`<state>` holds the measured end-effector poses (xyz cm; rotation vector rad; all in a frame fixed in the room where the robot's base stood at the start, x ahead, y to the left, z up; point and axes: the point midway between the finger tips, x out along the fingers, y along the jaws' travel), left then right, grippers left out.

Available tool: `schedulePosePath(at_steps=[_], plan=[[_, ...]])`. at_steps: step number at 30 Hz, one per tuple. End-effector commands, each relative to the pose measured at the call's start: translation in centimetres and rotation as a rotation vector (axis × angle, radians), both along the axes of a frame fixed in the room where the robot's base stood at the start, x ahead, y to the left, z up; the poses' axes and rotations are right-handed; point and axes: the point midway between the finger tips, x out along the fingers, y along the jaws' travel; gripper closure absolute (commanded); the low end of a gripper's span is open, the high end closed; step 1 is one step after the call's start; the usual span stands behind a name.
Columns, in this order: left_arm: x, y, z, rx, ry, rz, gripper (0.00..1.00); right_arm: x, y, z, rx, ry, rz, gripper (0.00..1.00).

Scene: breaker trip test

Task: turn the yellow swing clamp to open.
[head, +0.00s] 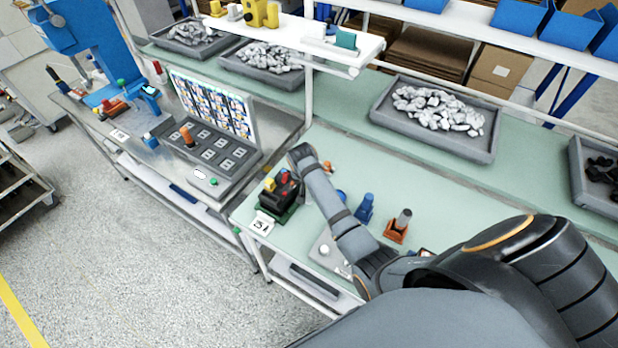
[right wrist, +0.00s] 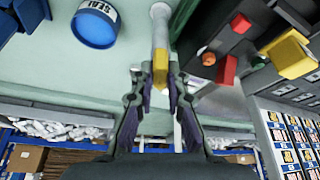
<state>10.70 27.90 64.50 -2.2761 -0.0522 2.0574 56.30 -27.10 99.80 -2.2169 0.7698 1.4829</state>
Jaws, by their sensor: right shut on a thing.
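My right gripper (right wrist: 160,92) is shut on a yellow piece (right wrist: 160,68), which I take to be the yellow swing clamp. A pale grey cylindrical bar runs from it toward the top of the right wrist view. In the head view my right arm reaches in from the lower right over the dark test fixture (head: 277,210), and its wrist hides the fingers and the held piece. The fixture also carries a yellow block (right wrist: 290,55) and red parts (right wrist: 226,70), close beside the gripper. My left gripper is not in view.
A round blue pot marked SEAL (right wrist: 95,25) stands on the other side of the gripper. A blue bottle-like item (head: 364,208) and an orange-based item (head: 398,228) stand right of the fixture. A grey tray of pale pieces (head: 437,145) lies behind. A sloped panel bench (head: 208,150) is at left.

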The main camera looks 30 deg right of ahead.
Motion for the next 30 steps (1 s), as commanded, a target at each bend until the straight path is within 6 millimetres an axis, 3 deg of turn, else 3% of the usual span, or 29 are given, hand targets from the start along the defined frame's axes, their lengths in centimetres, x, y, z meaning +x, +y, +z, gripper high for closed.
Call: schedulePosePath(at_steps=[15,30], plan=[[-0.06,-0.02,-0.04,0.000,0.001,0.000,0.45,0.34,0.09,0.18,0.000,-0.006,-0.325,1.00],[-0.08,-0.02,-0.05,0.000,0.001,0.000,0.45,0.37,0.09,0.22,0.000,-0.007,-0.389,1.00]])
